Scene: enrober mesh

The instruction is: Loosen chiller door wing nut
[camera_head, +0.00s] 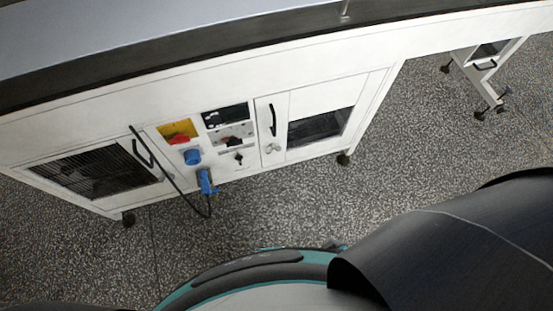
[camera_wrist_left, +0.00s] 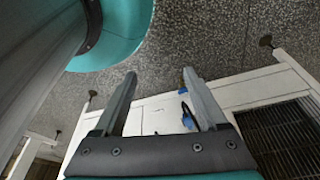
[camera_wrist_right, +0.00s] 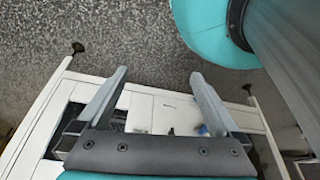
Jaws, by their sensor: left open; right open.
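The chiller door (camera_head: 318,124) is a white panel with a dark mesh window, right of centre on the white machine in the head view. A black handle (camera_head: 273,119) is at its left side. A small pale wing nut (camera_head: 272,148) sits below the handle. My left gripper (camera_wrist_left: 160,78) is open and empty in the left wrist view, with floor and the machine front beyond its fingers. My right gripper (camera_wrist_right: 158,72) is open and empty in the right wrist view, above the machine front. Neither gripper shows in the head view; I cannot make out the wing nut in the wrist views.
The control panel left of the door has a red knob on yellow (camera_head: 176,137), a blue socket (camera_head: 193,157) and a blue plug (camera_head: 206,182) with a hanging black cable. A left door (camera_head: 153,182) has a mesh window. The speckled floor (camera_head: 270,205) before the machine is clear.

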